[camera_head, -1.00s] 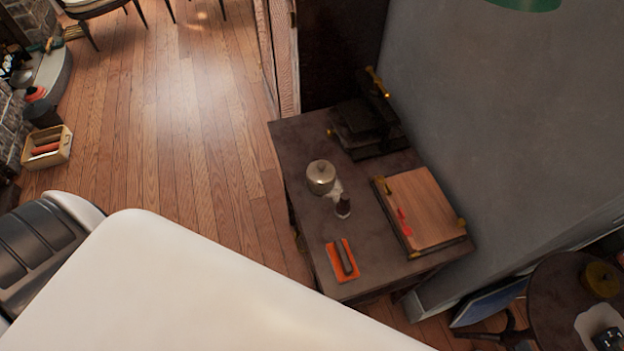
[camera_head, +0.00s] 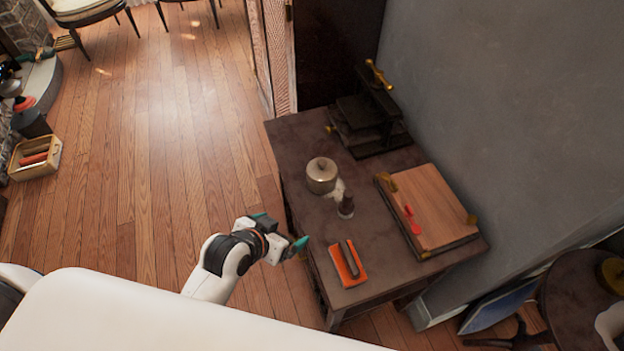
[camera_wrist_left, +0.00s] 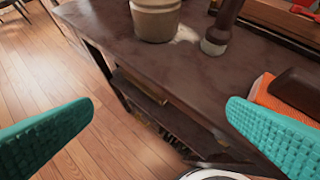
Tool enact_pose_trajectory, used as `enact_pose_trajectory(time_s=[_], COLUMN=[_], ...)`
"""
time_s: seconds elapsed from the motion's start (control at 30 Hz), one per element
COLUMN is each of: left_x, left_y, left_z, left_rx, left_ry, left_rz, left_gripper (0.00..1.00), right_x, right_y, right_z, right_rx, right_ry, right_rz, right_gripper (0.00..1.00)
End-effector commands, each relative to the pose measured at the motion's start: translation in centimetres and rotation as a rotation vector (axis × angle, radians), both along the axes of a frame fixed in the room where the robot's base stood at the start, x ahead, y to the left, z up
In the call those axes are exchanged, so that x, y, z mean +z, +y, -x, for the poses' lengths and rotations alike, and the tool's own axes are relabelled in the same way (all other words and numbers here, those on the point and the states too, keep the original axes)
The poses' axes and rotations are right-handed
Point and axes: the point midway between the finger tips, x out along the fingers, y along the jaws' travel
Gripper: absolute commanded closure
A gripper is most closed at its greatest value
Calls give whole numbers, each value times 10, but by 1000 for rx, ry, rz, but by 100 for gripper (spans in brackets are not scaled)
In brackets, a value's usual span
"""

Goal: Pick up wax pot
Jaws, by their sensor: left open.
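The wax pot (camera_head: 321,177) is a small beige-grey lidded pot standing upright on the dark table (camera_head: 300,140), near its left edge. Its lower part also shows at the top of the left wrist view (camera_wrist_left: 155,18). My left gripper (camera_head: 279,230) is open and empty, beside the table's left edge, nearer to me than the pot and apart from it. Its two teal fingers frame the table's side in the left wrist view (camera_wrist_left: 155,140). My right gripper is not in view.
A dark-handled tool (camera_head: 346,206) stands close to the pot. An orange cloth with a dark bar (camera_head: 355,275) lies at the near corner. A wooden board (camera_head: 430,208) and a black press (camera_head: 370,125) occupy the right and back. Open floor lies left of the table.

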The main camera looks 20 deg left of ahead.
Motion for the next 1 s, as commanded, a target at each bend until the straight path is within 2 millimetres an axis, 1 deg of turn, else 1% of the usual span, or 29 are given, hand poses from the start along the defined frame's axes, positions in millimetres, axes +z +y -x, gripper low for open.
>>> enact_pose_trajectory(time_s=[0.03,0.1,0.3,0.4,0.5,0.63,0.8,0.9,1.0], left_x=[-1,1,5,8,9,6,-6,-12,-15], left_y=[-4,-8,-15,-17,-18,-21,-29,-32,-35], left_z=[-10,-24,-59,-73,-82,-96,-123,-135,-142], left_rx=[-6,-9,-4,4,13,16,15,16,15], left_ry=[-39,-100,-260,-328,-372,-389,-388,-387,-387], left_rz=[12,30,70,85,94,98,97,97,96], left_gripper=[3,3,3,3,3,3,3,3,3], right_x=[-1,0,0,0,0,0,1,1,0], right_y=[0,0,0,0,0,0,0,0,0], right_z=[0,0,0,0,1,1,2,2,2], right_rx=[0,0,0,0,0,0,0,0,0], right_ry=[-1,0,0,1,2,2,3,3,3], right_rz=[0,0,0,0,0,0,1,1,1], right_gripper=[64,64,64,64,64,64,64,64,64])
